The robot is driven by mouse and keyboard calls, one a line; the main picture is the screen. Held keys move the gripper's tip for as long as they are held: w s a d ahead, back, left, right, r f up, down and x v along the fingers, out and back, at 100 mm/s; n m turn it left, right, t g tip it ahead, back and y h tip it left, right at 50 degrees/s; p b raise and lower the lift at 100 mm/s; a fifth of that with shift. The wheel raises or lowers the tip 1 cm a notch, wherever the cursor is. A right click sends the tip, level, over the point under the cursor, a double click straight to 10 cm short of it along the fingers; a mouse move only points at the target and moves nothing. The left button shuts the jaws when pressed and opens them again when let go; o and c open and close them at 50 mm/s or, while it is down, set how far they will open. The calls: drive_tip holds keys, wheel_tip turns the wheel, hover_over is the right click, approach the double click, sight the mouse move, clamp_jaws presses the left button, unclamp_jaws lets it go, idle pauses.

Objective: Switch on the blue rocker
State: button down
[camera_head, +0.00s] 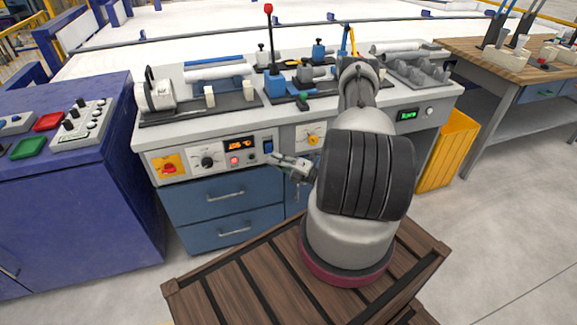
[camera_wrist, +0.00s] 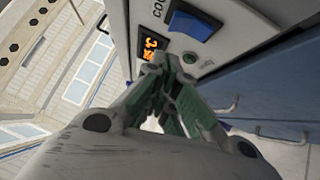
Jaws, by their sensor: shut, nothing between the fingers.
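The blue rocker (camera_head: 268,146) sits on the grey front panel of the workbench, right of an orange-lit display. My gripper (camera_head: 273,158) is shut and empty, just in front of the panel and slightly below the rocker. In the wrist view my green-padded fingertips (camera_wrist: 172,66) lie close together just below the rocker. I cannot tell whether they touch the panel. Which way the rocker is tipped is too small to tell.
The orange display (camera_head: 236,144), a black knob (camera_head: 207,162) and a red knob on a yellow plate (camera_head: 169,168) lie left of the rocker. A yellow knob (camera_head: 313,140) lies right of it. Blue drawers with handles (camera_head: 226,196) are below. Fixtures and a red-topped lever (camera_head: 269,40) stand on the benchtop.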

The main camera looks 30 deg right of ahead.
drive_tip(key=shift+w+d+r, duration=0.15)
drive_tip(key=shift+w+d, duration=0.05)
drive_tip(key=shift+w, duration=0.35)
drive_tip(key=shift+w+d+r, duration=0.1)
drive_tip(key=shift+w+d, duration=0.1)
drive_tip(key=shift+w, duration=0.3)
drive_tip(key=shift+w+d+r, duration=0.15)
drive_tip(key=shift+w+d, duration=0.05)
drive_tip(key=shift+w, duration=0.35)
drive_tip(key=shift+w+d+r+m+g+h, duration=0.1)
drive_tip(key=shift+w+r+m+g+h, duration=0.2)
drive_tip(key=shift+w+m, duration=0.1)
drive_tip(key=shift+s, duration=0.1)
drive_tip(key=s+d+r, duration=0.2)
drive_tip(key=s+d, duration=0.1)
drive_tip(key=s, duration=0.9)
drive_tip(key=shift+s+d, duration=0.15)
drive_tip(key=shift+d, duration=0.25)
drive_tip(key=shift+f, duration=0.1)
